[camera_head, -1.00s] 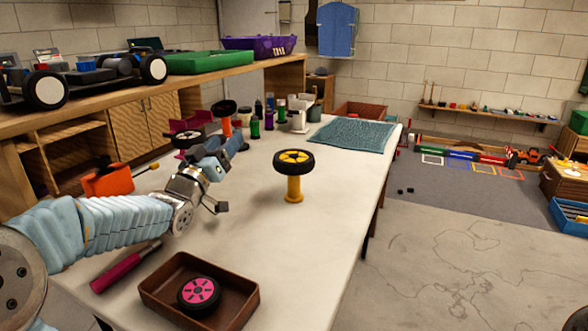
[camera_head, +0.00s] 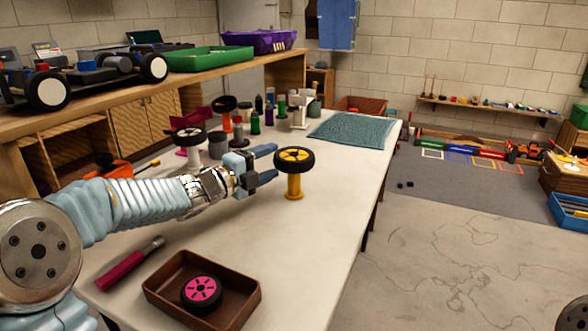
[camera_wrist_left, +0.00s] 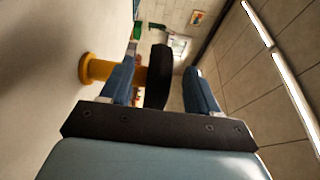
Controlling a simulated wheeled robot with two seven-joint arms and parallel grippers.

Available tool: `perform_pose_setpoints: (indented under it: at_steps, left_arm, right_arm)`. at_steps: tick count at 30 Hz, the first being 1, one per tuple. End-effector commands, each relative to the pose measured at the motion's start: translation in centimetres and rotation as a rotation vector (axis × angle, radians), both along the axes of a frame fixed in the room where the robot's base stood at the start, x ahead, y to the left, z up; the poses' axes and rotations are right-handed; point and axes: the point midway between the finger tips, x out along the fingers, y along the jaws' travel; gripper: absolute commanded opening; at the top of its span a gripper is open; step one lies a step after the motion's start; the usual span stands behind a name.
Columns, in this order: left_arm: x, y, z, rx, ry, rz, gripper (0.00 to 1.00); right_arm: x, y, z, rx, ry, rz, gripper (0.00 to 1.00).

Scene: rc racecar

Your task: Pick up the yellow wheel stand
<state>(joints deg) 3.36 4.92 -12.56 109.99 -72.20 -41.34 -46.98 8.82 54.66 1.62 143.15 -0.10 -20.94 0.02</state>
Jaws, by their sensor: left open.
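The yellow wheel stand (camera_head: 294,187) stands upright on the white table, with a black wheel with a yellow hub (camera_head: 294,159) on top. My left gripper (camera_head: 268,165) is open just left of the stand, its fingers pointing toward it at about wheel height. In the left wrist view the open fingers (camera_wrist_left: 160,88) are on either side of the black wheel (camera_wrist_left: 158,75). The yellow stand (camera_wrist_left: 98,69) lies partly behind one finger there. Whether the fingers touch anything cannot be told. My right gripper is not in view.
A brown tray (camera_head: 245,309) with a pink-hubbed wheel (camera_head: 201,293) and a magenta-handled screwdriver (camera_head: 128,267) lie at the front. A teal mat (camera_head: 352,130) lies at the back. Table right of the stand is clear.

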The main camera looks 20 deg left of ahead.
Motion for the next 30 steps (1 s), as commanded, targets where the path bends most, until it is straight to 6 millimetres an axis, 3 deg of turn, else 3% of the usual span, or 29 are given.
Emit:
perform_pose_setpoints:
  at_steps: [12, 20, 30]
  left_arm:
    - [4.8, -2.1, 0.1, -0.001, 0.002, 0.000, 0.61]
    - [5.0, -2.2, 0.0, -0.002, 0.001, 0.002, 0.61]
    - [5.0, -2.2, 0.0, -0.002, 0.001, 0.001, 0.09]
  right_arm:
    - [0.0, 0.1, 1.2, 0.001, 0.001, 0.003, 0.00]
    - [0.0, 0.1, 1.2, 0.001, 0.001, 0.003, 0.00]
    - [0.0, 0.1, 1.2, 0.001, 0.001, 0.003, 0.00]
